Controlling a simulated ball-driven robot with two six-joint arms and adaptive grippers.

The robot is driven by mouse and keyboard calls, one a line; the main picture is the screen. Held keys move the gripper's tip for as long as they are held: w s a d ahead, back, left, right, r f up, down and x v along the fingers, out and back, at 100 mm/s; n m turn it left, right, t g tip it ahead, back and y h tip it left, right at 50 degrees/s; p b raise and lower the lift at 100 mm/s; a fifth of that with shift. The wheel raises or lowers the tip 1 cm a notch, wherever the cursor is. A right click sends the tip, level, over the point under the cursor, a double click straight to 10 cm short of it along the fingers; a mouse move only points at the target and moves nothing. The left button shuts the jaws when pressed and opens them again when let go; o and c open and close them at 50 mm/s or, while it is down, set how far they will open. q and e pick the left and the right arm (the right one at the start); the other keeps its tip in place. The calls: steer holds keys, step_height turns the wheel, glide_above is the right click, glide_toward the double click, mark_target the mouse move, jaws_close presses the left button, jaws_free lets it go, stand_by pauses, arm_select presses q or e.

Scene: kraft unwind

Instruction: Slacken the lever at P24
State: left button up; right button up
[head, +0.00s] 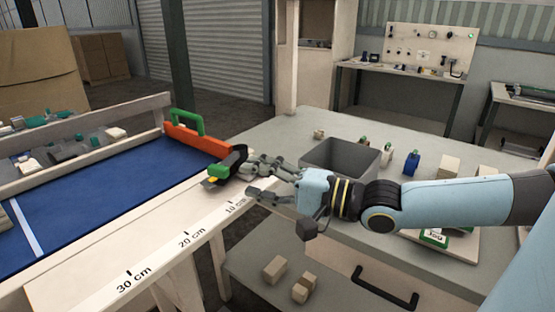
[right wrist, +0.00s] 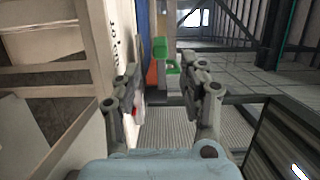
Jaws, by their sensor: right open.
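An orange bar (head: 195,141) with a green loop handle (head: 187,122) lies across the end of the blue conveyor bed (head: 110,195). At its near end sits a dark clamp-like part (head: 238,157) with a green block (head: 219,170) and a yellow patch. No P24 label is legible, so I cannot tell which part is the named lever. My right gripper (head: 251,177) is open beside the dark part, on its right. In the right wrist view, the open fingers (right wrist: 158,88) have green parts (right wrist: 160,46) and orange (right wrist: 152,73) beyond them. My left gripper is out of view.
A pale rail (head: 150,250) with centimetre marks runs along the front of the bed. A grey workbench (head: 280,130) holds an open grey bin (head: 342,157), a blue item (head: 411,163) and wooden blocks. Small blocks (head: 274,268) lie on a lower shelf.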

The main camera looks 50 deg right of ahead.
steer(key=shift+v, duration=1.9)
